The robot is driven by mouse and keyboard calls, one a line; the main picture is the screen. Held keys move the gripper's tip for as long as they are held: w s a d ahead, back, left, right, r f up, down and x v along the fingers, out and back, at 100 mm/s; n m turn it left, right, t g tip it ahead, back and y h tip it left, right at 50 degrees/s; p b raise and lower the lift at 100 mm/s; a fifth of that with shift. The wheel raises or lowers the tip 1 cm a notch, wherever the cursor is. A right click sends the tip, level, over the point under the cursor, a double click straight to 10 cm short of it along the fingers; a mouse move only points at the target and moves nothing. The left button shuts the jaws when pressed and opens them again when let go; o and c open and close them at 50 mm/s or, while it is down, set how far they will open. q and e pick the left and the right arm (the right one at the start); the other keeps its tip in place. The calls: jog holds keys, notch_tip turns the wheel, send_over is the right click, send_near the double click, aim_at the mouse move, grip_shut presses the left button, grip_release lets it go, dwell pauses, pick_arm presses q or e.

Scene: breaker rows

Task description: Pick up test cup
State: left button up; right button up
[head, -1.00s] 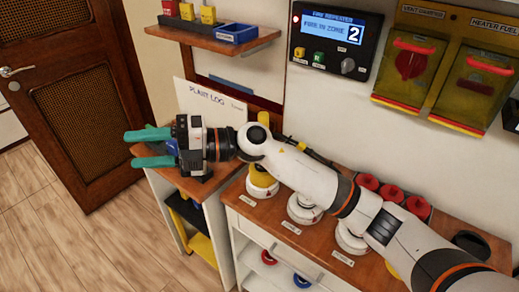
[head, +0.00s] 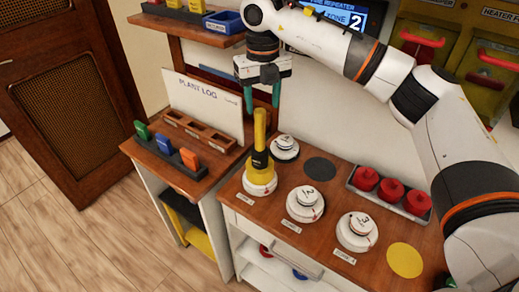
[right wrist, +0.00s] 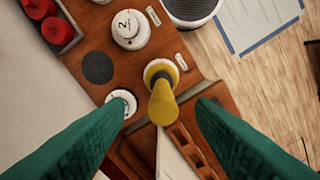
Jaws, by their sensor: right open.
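The test cup looks like the yellow piece with a tall handle and a dark band (head: 260,135). It stands upright on the white round base at the left end of the detector row. In the right wrist view its yellow handle (right wrist: 163,103) points toward the camera between the fingers. My right gripper (head: 262,97) points down just above the handle's top, its teal fingers apart on either side. It is open and empty, and I see no contact. In the right wrist view my right gripper (right wrist: 162,108) has its fingers spread wide. My left gripper is not in view.
White detectors numbered 2 (head: 306,200) and 3 (head: 358,229) stand to the right, and another (head: 284,147) behind. A tray of red pieces (head: 391,190) is at the back right. The plant log board (head: 205,105) and rack of coloured blocks (head: 165,148) are left.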

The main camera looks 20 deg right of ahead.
aim_at(262, 112)
notch_tip(262, 112, down, 3)
jog(key=shift+r+p, duration=0.15)
jog(key=shift+p, duration=0.15)
jog(key=shift+w+f+p, duration=0.1)
jog(key=shift+f+p, duration=0.15)
jog(key=shift+p, duration=0.05)
jog(key=f+p, duration=0.1)
jog(key=f, duration=0.1)
jog(key=f+p, duration=0.1)
jog(key=shift+w+a+f, duration=0.2)
jog(key=shift+f, duration=0.65)
jog(key=shift+r, duration=0.1)
grip_shut()
